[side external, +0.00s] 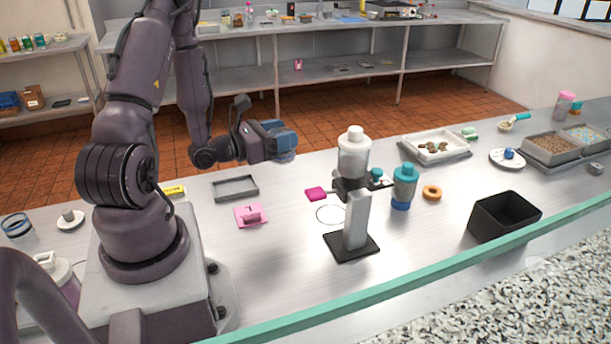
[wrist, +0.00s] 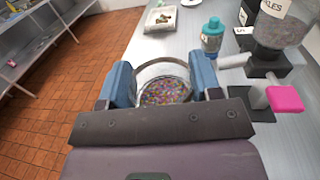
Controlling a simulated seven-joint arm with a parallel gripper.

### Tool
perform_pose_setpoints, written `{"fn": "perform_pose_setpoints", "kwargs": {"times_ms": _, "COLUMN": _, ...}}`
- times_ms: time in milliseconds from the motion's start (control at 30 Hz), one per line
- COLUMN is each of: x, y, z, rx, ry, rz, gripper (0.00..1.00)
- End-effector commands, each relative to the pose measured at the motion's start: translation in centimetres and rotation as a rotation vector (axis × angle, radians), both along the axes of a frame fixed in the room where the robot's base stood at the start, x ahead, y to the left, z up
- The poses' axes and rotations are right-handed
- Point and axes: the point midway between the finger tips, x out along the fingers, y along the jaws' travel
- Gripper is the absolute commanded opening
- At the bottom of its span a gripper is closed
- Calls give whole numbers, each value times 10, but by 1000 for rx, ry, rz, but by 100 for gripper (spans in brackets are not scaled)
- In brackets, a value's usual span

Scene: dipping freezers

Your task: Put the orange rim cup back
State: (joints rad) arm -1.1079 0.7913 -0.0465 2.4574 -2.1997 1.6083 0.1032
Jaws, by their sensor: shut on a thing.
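My gripper (side external: 277,139) is raised over the far side of the counter, right of my base. In the wrist view its two blue fingers (wrist: 163,72) are shut on a clear round cup (wrist: 166,92) with many-coloured sprinkles inside. The cup's rim looks grey and see-through there; I see no orange on it. In the side view the cup is mostly hidden by the fingers. A separate orange ring (side external: 431,192) lies right of the teal-lidded bottle.
Nearby are a teal-lidded bottle (side external: 404,187), a black bin (side external: 503,215), a white tray (side external: 434,147), a grey frame (side external: 235,188) and a pink block (side external: 250,214).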

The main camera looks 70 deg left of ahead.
Motion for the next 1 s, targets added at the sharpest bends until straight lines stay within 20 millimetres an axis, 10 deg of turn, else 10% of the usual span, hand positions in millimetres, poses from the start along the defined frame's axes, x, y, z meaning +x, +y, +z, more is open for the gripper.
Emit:
{"fn": "perform_pose_setpoints", "kwargs": {"times_ms": 367, "x": 1, "y": 26, "z": -14, "rx": 0, "ry": 3, "rz": 262, "gripper": 30}}
{"fn": "perform_pose_setpoints", "kwargs": {"times_ms": 1000, "x": 93, "y": 107, "z": -97, "rx": 3, "ry": 1, "rz": 260, "gripper": 30}}
